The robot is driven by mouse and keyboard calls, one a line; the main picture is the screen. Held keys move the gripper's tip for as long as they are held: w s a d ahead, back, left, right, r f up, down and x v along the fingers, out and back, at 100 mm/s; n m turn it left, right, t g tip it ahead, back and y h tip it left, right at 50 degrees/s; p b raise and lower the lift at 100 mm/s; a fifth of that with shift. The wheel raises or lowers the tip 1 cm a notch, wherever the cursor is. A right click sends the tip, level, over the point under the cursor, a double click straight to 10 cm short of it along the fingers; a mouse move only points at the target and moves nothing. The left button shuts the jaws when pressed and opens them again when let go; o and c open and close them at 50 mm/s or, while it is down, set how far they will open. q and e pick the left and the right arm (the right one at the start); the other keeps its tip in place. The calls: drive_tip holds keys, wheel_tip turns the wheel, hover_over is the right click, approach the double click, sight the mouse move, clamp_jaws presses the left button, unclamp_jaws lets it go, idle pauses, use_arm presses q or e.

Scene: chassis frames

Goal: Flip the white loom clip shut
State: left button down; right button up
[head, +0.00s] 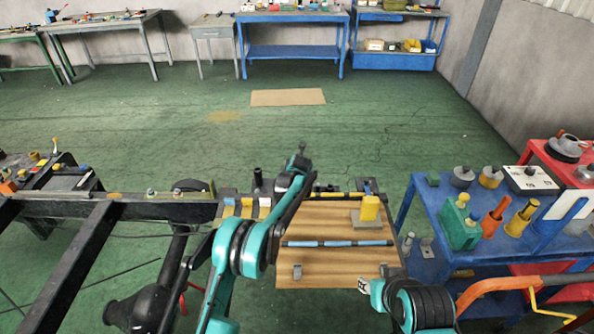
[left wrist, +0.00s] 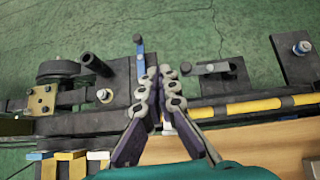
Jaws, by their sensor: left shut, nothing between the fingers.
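A small white piece (head: 265,203) sits beside two yellow pieces along the near side of the dark rail. It also shows in the left wrist view (left wrist: 97,156). I take it for the white loom clip, but its lid position is too small to read. My left gripper (left wrist: 160,72) is shut and empty, its fingers pointing away over the rail, up and right of the white piece. It shows in the head view (head: 301,154) above the rail. My right gripper (head: 364,286) is low at the board's right corner; its jaw opening is unclear.
A blue lever (left wrist: 139,58) stands just left of the fingers, a grey lever (left wrist: 212,68) to their right. A black post (head: 257,178) rises from the rail. The wooden board (head: 335,265) carries a yellow block (head: 370,208) and a banded bar (head: 338,243).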

use_arm(q)
drive_tip(key=v, duration=1.2)
idle(0.4)
